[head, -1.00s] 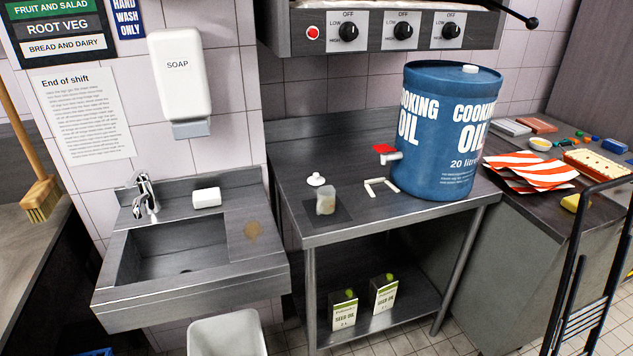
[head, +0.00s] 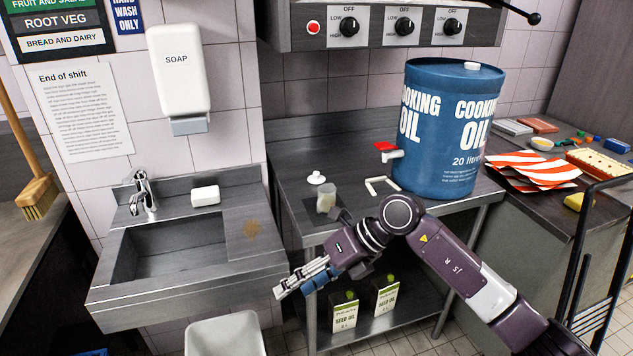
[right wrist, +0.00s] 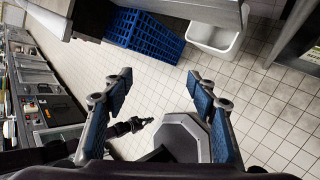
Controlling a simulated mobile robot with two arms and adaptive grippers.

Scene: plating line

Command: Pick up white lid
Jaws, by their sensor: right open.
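The white lid (head: 316,178) with a small knob lies on the steel table (head: 290,172), at its back left. My right gripper (head: 281,292) reaches in from the right, in front of the table's front left edge and lower than the lid, pointing left toward the sink. In the right wrist view the same right gripper (right wrist: 160,84) is open and empty above the floor; the lid does not show there.
A large blue cooking oil drum (head: 450,130) with a red tap stands right of the lid, with a white bracket-shaped piece (head: 382,186) before it. The sink (head: 175,250) is at left. Two oil cartons (head: 386,294) stand on the lower shelf. A white bin (head: 225,335) stands below the sink.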

